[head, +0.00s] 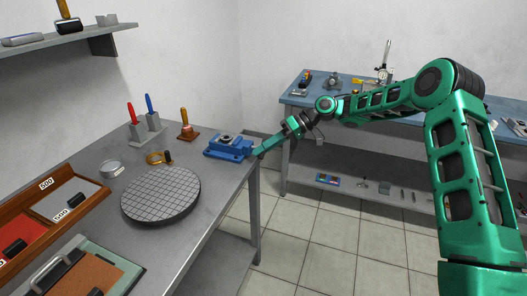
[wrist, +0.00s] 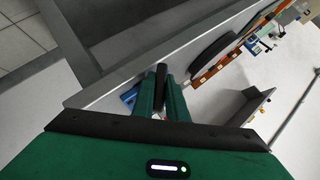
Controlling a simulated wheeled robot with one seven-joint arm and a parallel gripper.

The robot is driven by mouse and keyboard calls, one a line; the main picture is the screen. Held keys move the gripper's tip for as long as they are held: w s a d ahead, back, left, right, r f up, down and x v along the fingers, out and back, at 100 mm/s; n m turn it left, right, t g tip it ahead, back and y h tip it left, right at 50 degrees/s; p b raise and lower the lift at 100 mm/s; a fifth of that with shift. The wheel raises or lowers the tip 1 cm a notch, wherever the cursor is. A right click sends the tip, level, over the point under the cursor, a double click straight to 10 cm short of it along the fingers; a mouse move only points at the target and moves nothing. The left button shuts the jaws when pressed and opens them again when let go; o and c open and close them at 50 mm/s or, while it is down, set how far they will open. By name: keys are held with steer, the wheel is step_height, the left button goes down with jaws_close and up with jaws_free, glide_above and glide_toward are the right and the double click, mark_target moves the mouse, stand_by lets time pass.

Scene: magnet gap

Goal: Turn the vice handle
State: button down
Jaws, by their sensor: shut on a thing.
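The blue vice (head: 230,147) stands at the right end of the grey bench, close to its edge. My green gripper (head: 257,152) reaches in from the right and meets the vice at its right end, where the handle is. In the wrist view, my two green fingers (wrist: 162,92) are shut on a dark bar, the vice handle (wrist: 161,76). A bit of the blue vice (wrist: 129,96) shows left of the fingers. In the head view the handle is hidden by my gripper, so its angle cannot be told there.
The grey bench (head: 205,215) holds a round gridded plate (head: 161,194), a brass ring (head: 154,158), a wooden-handled stamp (head: 187,128) and a block with red and blue handles (head: 147,130). A blue-topped bench (head: 300,99) stands behind. Open tiled floor lies between the benches.

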steer(key=shift+w+d, duration=0.1)
steer(key=shift+w, duration=0.05)
stand_by(0.4)
steer(key=c, duration=1.8)
jaws_free()
steer(key=shift+o, duration=0.2)
steer(key=shift+g, duration=0.3)
steer(key=v, duration=1)
steer(key=shift+d, duration=0.4)
